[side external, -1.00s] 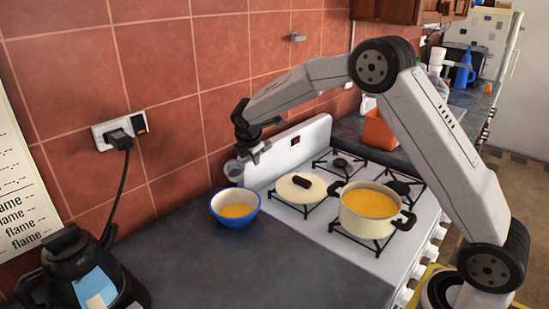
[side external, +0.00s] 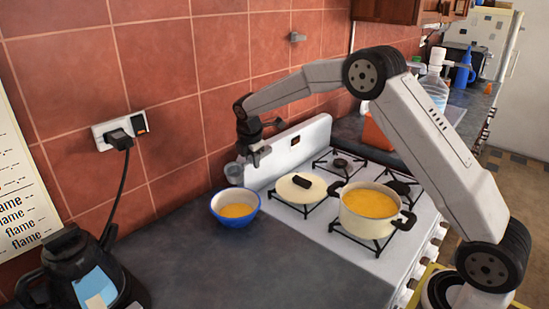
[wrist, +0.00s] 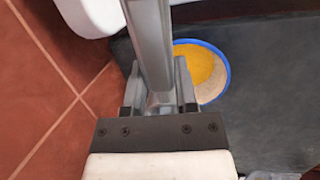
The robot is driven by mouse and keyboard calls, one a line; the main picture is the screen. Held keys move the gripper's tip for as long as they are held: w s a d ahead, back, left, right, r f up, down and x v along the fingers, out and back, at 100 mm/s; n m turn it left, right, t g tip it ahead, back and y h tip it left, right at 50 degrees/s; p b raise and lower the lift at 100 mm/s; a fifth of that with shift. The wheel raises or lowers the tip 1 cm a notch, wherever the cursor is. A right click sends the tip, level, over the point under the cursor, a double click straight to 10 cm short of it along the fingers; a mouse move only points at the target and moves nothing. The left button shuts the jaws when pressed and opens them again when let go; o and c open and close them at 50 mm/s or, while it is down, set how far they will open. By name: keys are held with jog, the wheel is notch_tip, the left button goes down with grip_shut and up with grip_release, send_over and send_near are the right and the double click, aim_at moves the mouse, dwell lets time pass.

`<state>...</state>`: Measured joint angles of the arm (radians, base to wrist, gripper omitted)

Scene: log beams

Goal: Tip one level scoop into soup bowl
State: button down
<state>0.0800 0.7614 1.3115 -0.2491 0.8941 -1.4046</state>
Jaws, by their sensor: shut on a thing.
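The soup bowl (side external: 222,219), blue outside and pale inside, stands on the dark counter left of the stove. Yellow-orange soup (side external: 237,211) lies in its bottom. In the wrist view the bowl (wrist: 228,72) shows right of centre, partly hidden by the scoop's handle. My gripper (side external: 256,160) is above and behind the bowl, near the tiled wall. It is shut on the grey scoop (side external: 234,174), whose cup hangs just above the bowl's back rim and looks roughly upright. In the wrist view the grey handle (wrist: 150,45) runs up from between my fingers (wrist: 158,98). The cup's contents are hidden.
A cream pot (side external: 365,222) of orange-yellow soup stands on the white stove (side external: 292,236), with its lid (side external: 300,188) behind left. A black kettle (side external: 70,270) is at front left. The tiled wall is close behind my gripper. The front counter is clear.

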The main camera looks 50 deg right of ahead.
jog(key=shift+f, duration=0.1)
jog(key=shift+f+g+y, duration=0.5)
jog(key=shift+g+y, duration=0.2)
jog(key=shift+w+d+f+y, duration=0.1)
jog(key=shift+f+y, duration=0.1)
jog(key=shift+y, duration=0.1)
jog(key=shift+f+g, duration=0.1)
jog(key=shift+g, duration=0.2)
jog(key=shift+a, duration=0.2)
